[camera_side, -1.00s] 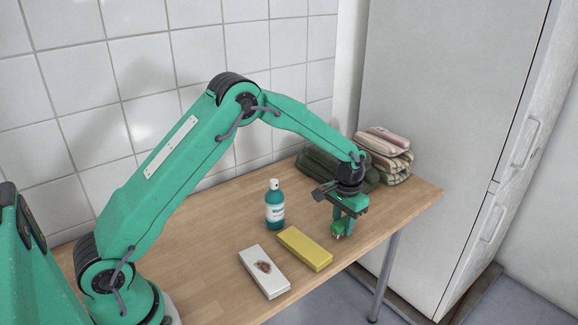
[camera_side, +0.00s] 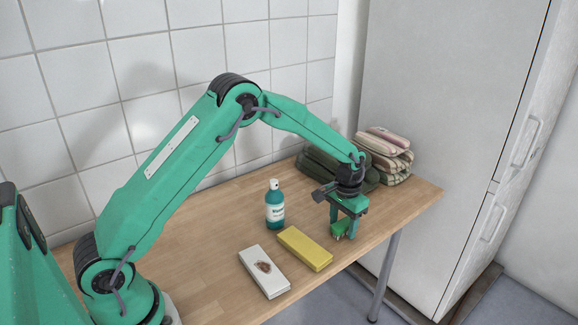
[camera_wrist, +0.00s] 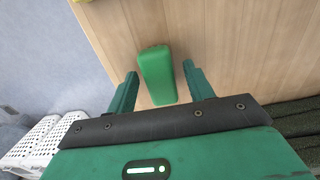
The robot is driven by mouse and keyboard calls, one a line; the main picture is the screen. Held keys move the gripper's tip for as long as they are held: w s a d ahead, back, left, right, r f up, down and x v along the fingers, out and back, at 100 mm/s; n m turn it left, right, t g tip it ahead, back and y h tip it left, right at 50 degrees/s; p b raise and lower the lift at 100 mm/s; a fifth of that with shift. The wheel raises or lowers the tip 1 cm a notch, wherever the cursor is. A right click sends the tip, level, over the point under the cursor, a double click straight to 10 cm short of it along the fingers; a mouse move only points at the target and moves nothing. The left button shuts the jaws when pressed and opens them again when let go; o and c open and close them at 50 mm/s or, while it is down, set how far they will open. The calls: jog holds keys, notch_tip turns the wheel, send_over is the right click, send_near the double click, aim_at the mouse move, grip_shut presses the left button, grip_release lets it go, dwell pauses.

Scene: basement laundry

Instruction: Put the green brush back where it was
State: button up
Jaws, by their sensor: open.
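The green brush (camera_side: 340,230) is at the table's front edge side, right of the yellow block, under my gripper (camera_side: 345,230). In the wrist view the brush (camera_wrist: 157,75) is a green block shape on the wood, with its bristle side hidden. My gripper (camera_wrist: 160,85) is open, with one finger on each side of the brush and a visible gap on both sides. The brush appears to rest on the tabletop.
A yellow block (camera_side: 305,249) lies left of the brush, with a white stained block (camera_side: 269,281) further left. A teal bottle (camera_side: 275,212) stands behind them. Dark green folded cloth (camera_side: 316,170) and striped cloths (camera_side: 386,150) lie at the back right.

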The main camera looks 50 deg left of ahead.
aim_at(343, 223)
notch_tip(343, 223, up, 12)
dwell(0.6)
jog(key=shift+r, duration=0.1)
dwell(0.4)
jog(key=s+a+r+t, duration=0.2)
jog(key=s+r+t, duration=0.1)
jog(key=s+r, duration=1.1)
jog(key=s+f+t, duration=0.2)
jog(key=s, duration=1.5)
jog(key=shift+s+a+f+t, duration=0.2)
jog(key=shift+s+a+t, duration=0.15)
jog(key=shift+a, duration=0.1)
